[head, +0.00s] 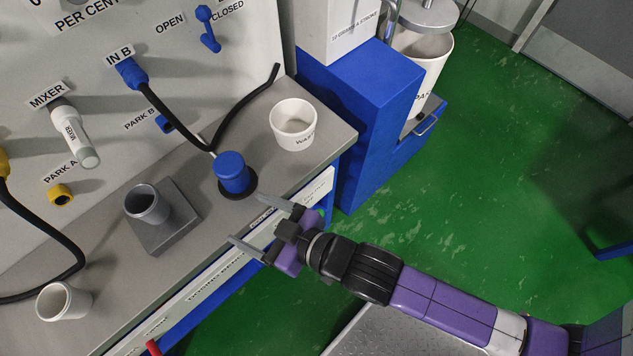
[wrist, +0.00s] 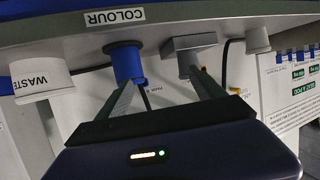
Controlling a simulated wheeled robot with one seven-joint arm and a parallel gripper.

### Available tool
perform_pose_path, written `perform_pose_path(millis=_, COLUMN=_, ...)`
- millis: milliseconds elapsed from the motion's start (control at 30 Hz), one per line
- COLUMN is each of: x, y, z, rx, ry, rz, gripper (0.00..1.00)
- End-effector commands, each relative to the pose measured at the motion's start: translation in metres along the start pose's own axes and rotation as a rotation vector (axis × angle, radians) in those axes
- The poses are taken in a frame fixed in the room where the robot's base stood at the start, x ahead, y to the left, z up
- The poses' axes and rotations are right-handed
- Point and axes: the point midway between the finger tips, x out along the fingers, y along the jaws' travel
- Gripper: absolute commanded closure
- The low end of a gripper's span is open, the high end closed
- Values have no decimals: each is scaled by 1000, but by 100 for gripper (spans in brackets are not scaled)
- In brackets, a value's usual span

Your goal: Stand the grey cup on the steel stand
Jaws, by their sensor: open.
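The grey cup (head: 146,208) is upright on the square steel stand (head: 167,235) on the bench, towards the stand's back left. In the wrist view, which is upside down, the grey cup (wrist: 184,66) shows against the stand (wrist: 192,43). My gripper (head: 248,221) is open and empty at the bench's front edge, to the right of the stand and apart from the cup. In the wrist view the two fingers of my gripper (wrist: 163,76) are spread with nothing between them.
A blue capped piece (head: 232,172) on a dark disc stands between my gripper and the panel. A white waste cup (head: 293,126) is at the bench's right end, another white cup (head: 63,301) at the left. A black hose (head: 180,125) hangs from the panel.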

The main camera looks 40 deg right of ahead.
Motion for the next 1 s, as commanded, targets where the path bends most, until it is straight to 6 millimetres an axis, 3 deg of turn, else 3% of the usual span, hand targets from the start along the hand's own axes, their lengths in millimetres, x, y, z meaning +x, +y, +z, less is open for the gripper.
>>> perform_pose_path(millis=33, x=-22, y=11, z=12, rx=8, ry=-4, rz=20, gripper=22)
perform_pose_path(millis=200, x=-91, y=32, z=28, rx=32, ry=20, rz=79, gripper=22)
perform_pose_path(millis=500, x=-204, y=49, z=22, rx=79, ry=63, rz=204, gripper=22)
perform_pose_path(millis=700, x=-241, y=51, z=9, rx=96, ry=82, rz=258, gripper=22)
perform_pose_path(millis=1000, x=-247, y=51, z=6, rx=98, ry=88, rz=268, gripper=22)
